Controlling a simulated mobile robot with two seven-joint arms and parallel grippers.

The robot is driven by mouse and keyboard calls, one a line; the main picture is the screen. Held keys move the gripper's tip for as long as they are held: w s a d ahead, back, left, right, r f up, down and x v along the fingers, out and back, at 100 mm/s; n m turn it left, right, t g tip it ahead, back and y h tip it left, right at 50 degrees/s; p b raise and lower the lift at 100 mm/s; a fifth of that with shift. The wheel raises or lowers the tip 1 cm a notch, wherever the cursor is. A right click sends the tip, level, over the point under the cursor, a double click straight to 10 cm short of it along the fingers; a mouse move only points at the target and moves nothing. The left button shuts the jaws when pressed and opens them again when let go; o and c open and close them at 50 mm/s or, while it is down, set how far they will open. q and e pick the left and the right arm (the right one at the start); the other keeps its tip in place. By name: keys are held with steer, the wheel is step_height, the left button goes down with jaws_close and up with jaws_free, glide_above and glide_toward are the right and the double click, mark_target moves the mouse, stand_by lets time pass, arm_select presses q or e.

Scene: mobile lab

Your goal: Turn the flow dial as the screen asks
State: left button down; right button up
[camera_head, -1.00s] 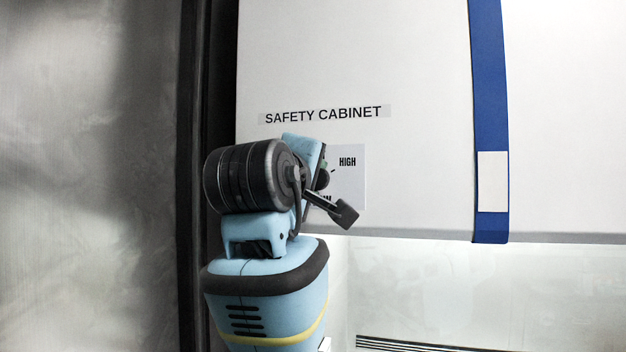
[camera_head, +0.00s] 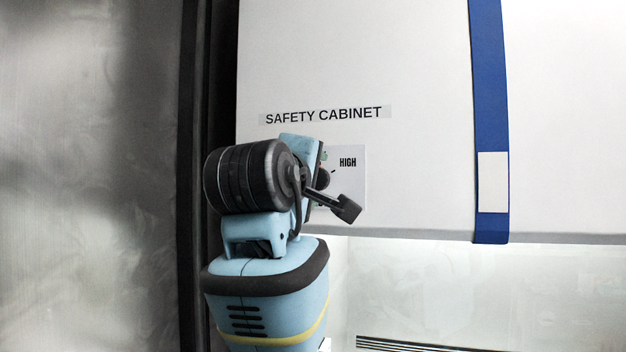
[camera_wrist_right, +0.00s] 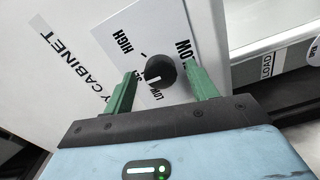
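The flow dial is a round black knob (camera_wrist_right: 160,71) on a white label plate on the cabinet front. A pale mark shows on its lower left side in the right wrist view. "HIGH" and a partly covered "LOW" are among the printed words around it. My right gripper (camera_wrist_right: 161,73) is open, with one green finger on each side of the dial and visible gaps between. In the head view the dial (camera_head: 323,179) is partly hidden behind my right wrist. My left gripper is not in view. No screen with a request shows.
The white safety cabinet front (camera_head: 420,90) carries a "SAFETY CABINET" label (camera_head: 323,115) above the dial. A blue vertical strip (camera_head: 490,110) runs down to the right. A lit opening (camera_head: 450,285) lies below. A dark post (camera_head: 195,150) and grey wall stand at left.

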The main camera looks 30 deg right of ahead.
steer(key=v, duration=0.7)
steer(key=shift+s+a, duration=0.25)
steer(key=shift+a, duration=0.05)
steer(key=shift+w+f, duration=0.1)
stand_by(0.3)
